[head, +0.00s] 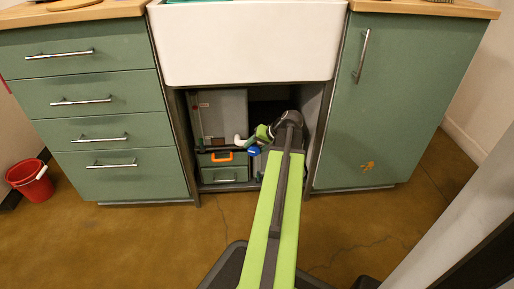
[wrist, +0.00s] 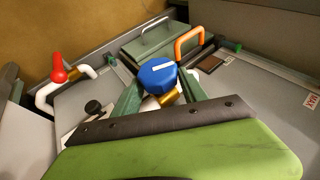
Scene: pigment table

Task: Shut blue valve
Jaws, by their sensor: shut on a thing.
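The blue valve (wrist: 157,74) is a round knob with a white stripe on its top, on a brass and white pipe partly hidden behind my gripper. In the wrist view the stripe runs nearly level across the picture. My gripper (wrist: 156,84) has one green finger on each side of the knob and is shut on it. In the head view the blue knob (head: 254,151) shows small inside the open bay under the sink, at the end of my arm. Its lower part is hidden.
A red-handled valve (wrist: 60,68) on a white pipe stands left in the wrist view. A green box (wrist: 146,42) with a metal handle and an orange handle (wrist: 188,41) are close behind the knob. Green cabinets (head: 92,100) flank the bay, with the white sink (head: 245,45) above.

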